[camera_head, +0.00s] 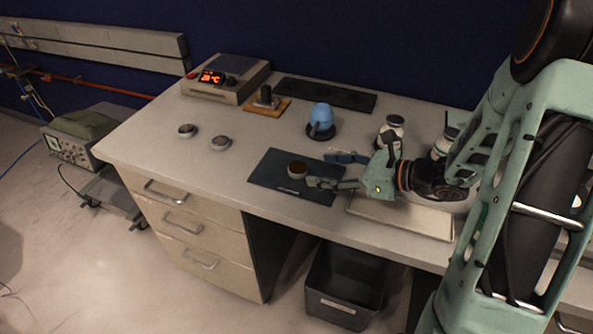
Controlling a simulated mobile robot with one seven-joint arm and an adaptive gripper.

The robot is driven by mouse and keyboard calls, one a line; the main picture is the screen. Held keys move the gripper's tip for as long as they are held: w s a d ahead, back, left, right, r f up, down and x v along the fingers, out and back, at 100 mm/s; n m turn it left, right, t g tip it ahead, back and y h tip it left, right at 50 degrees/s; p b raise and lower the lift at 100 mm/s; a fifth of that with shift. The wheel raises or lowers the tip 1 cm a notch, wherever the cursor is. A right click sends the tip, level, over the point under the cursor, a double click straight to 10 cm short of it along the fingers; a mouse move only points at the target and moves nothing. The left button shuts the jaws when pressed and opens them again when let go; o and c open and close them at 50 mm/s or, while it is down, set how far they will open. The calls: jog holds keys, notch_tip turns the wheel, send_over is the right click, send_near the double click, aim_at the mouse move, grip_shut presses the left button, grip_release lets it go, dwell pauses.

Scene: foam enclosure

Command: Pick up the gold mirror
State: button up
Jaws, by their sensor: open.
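The gold mirror (297,170) looks like a small round piece with a dark gold-brown top. It stands on the dark mat (268,168) on the bench. My gripper (318,169) comes in from the right, low over the mat, with its two fingers spread apart. The mirror is just left of the fingertips, in line with the gap between them. I see no clear contact, and the exact height of the fingers over the mat is hard to tell.
Two small round mounts (187,131) (221,143) stand to the left. A blue rounded object (321,116) stands behind the mat. A hot plate (226,80) is at the back. White bottles (395,122) and a pale tray (420,218) are near my arm. The front left bench is clear.

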aim_at(297, 166)
jog(key=shift+x, duration=3.55)
jog(key=shift+w+d, duration=0.1)
jog(key=c, duration=1.3)
